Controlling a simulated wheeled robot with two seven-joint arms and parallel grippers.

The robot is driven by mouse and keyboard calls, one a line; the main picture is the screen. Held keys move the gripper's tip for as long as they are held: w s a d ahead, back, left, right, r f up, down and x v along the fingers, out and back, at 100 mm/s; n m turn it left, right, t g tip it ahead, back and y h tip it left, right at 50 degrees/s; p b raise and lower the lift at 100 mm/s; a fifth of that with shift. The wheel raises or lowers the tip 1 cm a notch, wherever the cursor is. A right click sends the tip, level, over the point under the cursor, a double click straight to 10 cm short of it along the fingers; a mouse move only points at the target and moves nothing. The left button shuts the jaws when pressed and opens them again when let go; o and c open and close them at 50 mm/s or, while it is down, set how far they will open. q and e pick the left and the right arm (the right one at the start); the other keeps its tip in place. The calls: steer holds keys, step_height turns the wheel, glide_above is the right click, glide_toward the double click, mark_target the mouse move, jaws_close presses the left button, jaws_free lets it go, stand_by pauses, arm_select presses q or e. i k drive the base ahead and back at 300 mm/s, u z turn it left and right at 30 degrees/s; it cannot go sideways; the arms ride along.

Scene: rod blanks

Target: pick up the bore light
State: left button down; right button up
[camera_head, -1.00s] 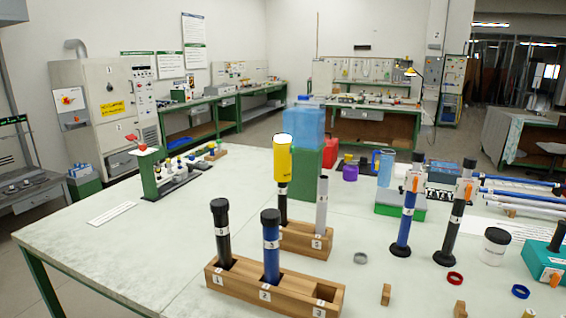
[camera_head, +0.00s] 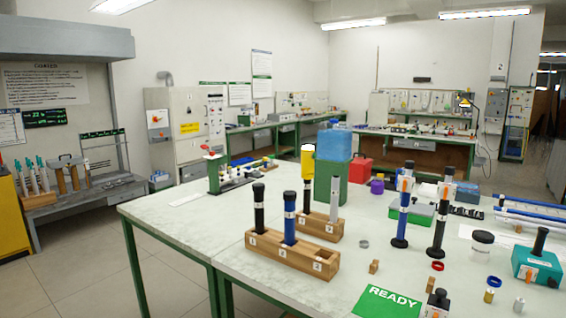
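Which thing is the bore light I cannot tell for sure. A small black device (camera_head: 437,303) is partly cut off at the bottom edge. Neither of my grippers is in view.
The white table (camera_head: 190,225) has free room at its left. A green READY card (camera_head: 388,302) lies at the front. Two upright rods on round bases (camera_head: 400,242), a white jar (camera_head: 482,243) and a teal box (camera_head: 538,262) stand right. A blue-and-green block (camera_head: 332,182) stands behind the racks.

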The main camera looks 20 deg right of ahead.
mark_target(307, 151)
steer(key=u, duration=0.4)
steer(key=i, duration=1.6)
steer(key=z, duration=0.95)
